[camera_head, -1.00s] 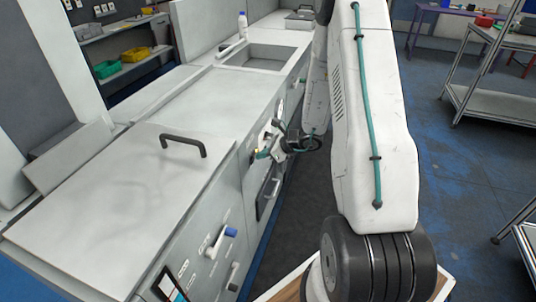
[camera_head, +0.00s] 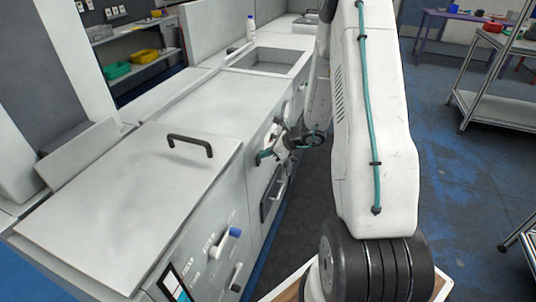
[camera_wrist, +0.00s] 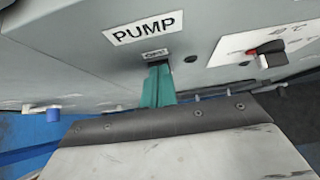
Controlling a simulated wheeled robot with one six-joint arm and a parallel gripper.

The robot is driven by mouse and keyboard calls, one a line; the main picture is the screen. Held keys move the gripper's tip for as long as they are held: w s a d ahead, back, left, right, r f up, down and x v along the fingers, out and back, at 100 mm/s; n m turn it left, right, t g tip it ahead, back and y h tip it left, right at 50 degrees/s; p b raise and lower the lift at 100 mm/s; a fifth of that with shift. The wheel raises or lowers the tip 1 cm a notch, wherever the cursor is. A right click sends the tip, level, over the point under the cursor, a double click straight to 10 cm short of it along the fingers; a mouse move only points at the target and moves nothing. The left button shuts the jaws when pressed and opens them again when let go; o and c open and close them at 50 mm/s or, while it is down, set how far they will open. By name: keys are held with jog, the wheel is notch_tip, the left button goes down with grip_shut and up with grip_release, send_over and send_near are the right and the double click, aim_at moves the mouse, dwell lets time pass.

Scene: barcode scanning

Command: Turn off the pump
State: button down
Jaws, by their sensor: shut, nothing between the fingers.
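The pump control is on the grey front panel under a white PUMP label (camera_wrist: 143,29), seen in the wrist view. A smaller label (camera_wrist: 155,54), which seems to read OFF, sits just below it. My gripper (camera_wrist: 158,85) has its teal fingers shut together and empty, right under the small label. A dark spot shows at the fingertips, and the fingers hide most of the control there. I cannot tell whether they touch it. In the head view, my gripper (camera_head: 265,156) is close to the front of the cabinet (camera_head: 226,183).
A black switch with a red mark (camera_wrist: 268,54) is right of the label. A sink (camera_head: 270,61) lies beyond, and a metal trolley (camera_head: 490,103) stands right.

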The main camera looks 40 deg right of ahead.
jog(key=shift+r, duration=0.15)
jog(key=v, duration=1.3)
jog(key=shift+r, duration=0.1)
dwell(0.4)
